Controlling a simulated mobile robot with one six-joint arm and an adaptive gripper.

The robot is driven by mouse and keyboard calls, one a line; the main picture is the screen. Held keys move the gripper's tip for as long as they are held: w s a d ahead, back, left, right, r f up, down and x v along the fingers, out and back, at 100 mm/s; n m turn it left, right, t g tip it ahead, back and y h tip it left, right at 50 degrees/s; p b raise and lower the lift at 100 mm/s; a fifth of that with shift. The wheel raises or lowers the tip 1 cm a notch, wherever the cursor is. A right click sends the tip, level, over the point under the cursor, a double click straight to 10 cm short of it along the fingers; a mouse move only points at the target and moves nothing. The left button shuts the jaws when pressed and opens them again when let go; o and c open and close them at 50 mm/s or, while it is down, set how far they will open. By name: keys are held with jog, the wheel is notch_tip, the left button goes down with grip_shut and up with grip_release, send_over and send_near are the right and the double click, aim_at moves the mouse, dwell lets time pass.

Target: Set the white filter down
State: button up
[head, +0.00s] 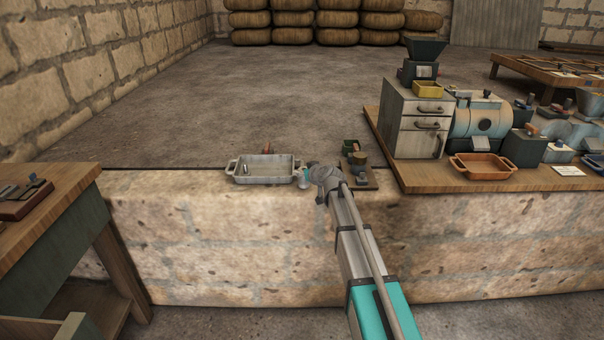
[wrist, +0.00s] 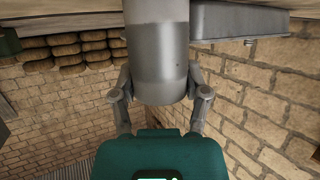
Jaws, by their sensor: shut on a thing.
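My gripper (wrist: 159,82) is shut on the white filter (wrist: 158,45), a pale grey-white cylinder with a darker lower band in the wrist view. One finger lies on each side of it. In the head view my gripper (head: 308,176) is just right of a grey two-handled tray (head: 265,179) on the stone ledge. The filter shows there only as a small pale patch (head: 303,182), mostly covered by my wrist. I cannot tell whether its base touches the ledge. The tray's side also shows at the upper right of the wrist view (wrist: 240,22).
A small pale cylinder (head: 246,168) is in the tray. Small parts on a dark board (head: 364,183) stand close to the right of my wrist. Further right is a wooden board (head: 425,184) with a drawer cabinet (head: 408,125) and an orange tray (head: 482,170).

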jog(key=shift+f, duration=0.15)
jog(key=o, duration=1.3)
jog(key=shift+c, duration=0.2)
jog(key=shift+s+r, duration=0.15)
jog(key=shift+r, duration=0.15)
jog(key=p+v, duration=0.4)
jog(key=v, duration=0.7)
jog(key=shift+s+d+p, duration=0.2)
jog(key=shift+s+p, duration=0.05)
jog(key=shift+p, duration=0.05)
jog(key=shift+r, duration=0.15)
